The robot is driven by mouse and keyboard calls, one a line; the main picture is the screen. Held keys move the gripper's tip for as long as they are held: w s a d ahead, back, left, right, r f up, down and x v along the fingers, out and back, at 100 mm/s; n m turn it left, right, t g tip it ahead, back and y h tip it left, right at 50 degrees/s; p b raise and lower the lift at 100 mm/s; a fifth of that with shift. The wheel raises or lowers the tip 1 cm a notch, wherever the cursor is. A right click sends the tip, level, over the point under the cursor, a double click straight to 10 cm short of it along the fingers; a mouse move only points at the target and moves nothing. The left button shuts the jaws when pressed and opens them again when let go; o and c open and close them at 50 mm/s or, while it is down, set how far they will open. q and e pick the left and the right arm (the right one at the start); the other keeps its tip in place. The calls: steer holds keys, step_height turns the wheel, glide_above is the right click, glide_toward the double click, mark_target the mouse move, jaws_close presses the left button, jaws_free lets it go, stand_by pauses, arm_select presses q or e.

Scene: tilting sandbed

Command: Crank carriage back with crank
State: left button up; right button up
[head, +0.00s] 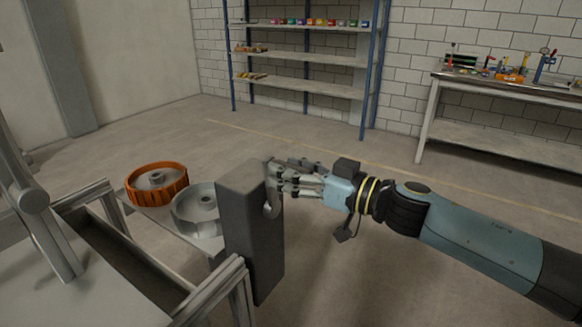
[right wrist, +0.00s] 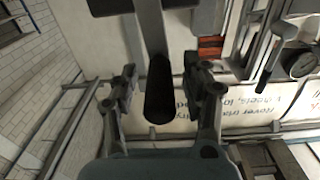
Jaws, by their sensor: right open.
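The crank (head: 271,203) is a grey arm on the right face of a tall dark grey block (head: 250,235). My right gripper (head: 277,178) is at the crank, its fingers pointing left. In the right wrist view, the crank's dark round handle (right wrist: 159,92) lies between the two spread fingers, with a gap visible on each side. The fingers are open and not closed on the handle. A grey crank arm (right wrist: 150,28) runs above it. I cannot tell which part is the carriage. My left gripper is not in view.
An orange ribbed wheel (head: 157,184) and a grey wheel (head: 197,209) sit on a plate left of the block. A metal-framed trough (head: 105,265) stands at the lower left. Shelves (head: 300,86) and a workbench (head: 500,85) stand at the back. Open floor lies between.

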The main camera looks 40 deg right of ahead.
steer(key=shift+c, duration=0.3)
jaws_close()
